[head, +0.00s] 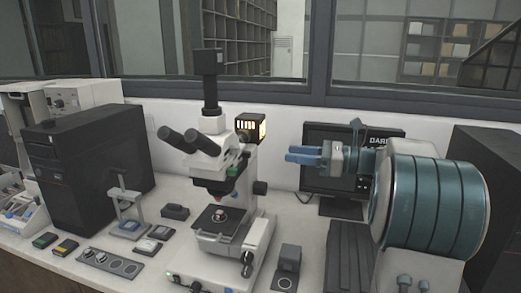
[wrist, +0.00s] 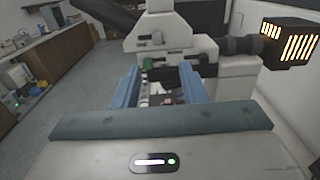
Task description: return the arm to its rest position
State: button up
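My gripper (head: 290,154) is raised at the right of the microscope (head: 215,170), with its blue fingers pointing left toward it. It is in front of the monitor (head: 335,185) and clear of the bench. In the wrist view my gripper (wrist: 160,85) has its two blue fingers spread apart, with no held object visible between them. The microscope (wrist: 160,40) fills the space beyond the fingers. A small round sample (head: 219,215) sits on the dark microscope stage. My teal arm links cover much of the right side of the head view.
A small mounting press (head: 127,205) stands left of the microscope, near a dark tray (head: 110,263) with round recesses. A black computer tower (head: 85,160) stands behind them. The glowing lamp housing (head: 250,128) is close to my gripper. A small dark block (head: 290,258) is at the front.

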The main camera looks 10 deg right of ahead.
jog(key=s+a+f+n+g+h, duration=0.65)
jog(key=s+a+f+n, duration=0.35)
jog(key=s+a+f, duration=0.3)
jog(key=s+d+f+n+h, duration=0.1)
jog(key=s+f+n+h, duration=0.3)
jog(key=s+n, duration=0.2)
jog(key=s+d+f+n+h, duration=0.2)
jog(key=s+f+n+h, duration=0.2)
jog(key=s+n, duration=0.3)
jog(key=shift+d+n+t+h, duration=0.25)
jog(key=shift+n+t+h, duration=0.15)
jog(key=shift+h, duration=0.25)
